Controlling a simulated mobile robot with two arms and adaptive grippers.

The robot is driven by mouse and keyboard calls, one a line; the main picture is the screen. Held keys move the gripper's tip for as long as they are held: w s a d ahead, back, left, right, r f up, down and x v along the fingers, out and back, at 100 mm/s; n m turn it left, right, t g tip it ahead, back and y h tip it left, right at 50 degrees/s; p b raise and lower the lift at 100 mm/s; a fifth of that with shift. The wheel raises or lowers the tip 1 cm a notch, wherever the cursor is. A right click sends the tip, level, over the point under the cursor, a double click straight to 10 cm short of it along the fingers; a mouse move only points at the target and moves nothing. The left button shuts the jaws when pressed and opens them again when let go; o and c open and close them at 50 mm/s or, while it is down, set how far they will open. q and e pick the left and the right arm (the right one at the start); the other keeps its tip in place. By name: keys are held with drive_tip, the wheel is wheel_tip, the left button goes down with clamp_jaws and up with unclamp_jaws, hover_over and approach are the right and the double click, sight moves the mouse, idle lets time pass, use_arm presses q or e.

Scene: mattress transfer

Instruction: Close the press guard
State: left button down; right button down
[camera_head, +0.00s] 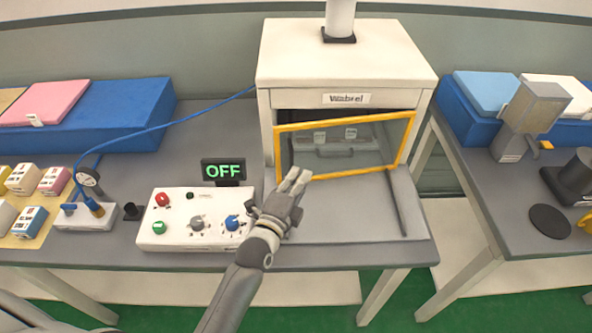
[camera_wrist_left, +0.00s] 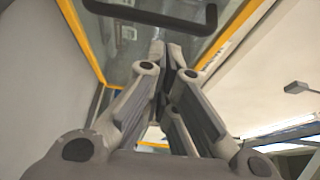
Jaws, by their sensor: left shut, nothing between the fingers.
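The press (camera_head: 345,65) is a white box marked "Wabrel". Its guard is a clear panel in a yellow frame (camera_head: 345,118) across the front opening, its lower edge above the grey bed. I cannot tell how far it stands out from the opening. My left gripper (camera_head: 299,176) is shut and empty, at the guard's lower left corner; contact is unclear. In the left wrist view, the shut fingers (camera_wrist_left: 165,58) point up toward the panel. A dark bar handle (camera_wrist_left: 150,13) crosses above them, apart from the fingertips. The right gripper is out of view.
A white control box (camera_head: 180,240) with knobs and an "OFF" display (camera_head: 223,171) stands left of the press. A blue mattress-like block (camera_head: 135,110) lies at back left. Another table (camera_head: 500,205) stands at right, beyond a gap.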

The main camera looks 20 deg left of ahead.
sight(287, 156)
use_arm(q)
drive_tip(key=shift+w+a, duration=0.5)
drive_tip(key=shift+m+h, duration=0.6)
drive_tip(key=shift+h, duration=0.2)
drive_tip(key=w+a+b, duration=0.1)
drive_tip(key=w+a, duration=0.1)
drive_tip(key=w, duration=0.1)
drive_tip(key=w+a+b, duration=0.1)
drive_tip(key=w, duration=0.1)
drive_tip(key=shift+a+f+b, duration=0.1)
drive_tip(key=shift+a+b, duration=0.05)
drive_tip(key=shift+b, duration=0.15)
drive_tip(key=shift+w+a, duration=0.2)
drive_tip(key=shift+w, duration=0.05)
drive_tip(key=shift+r, duration=0.2)
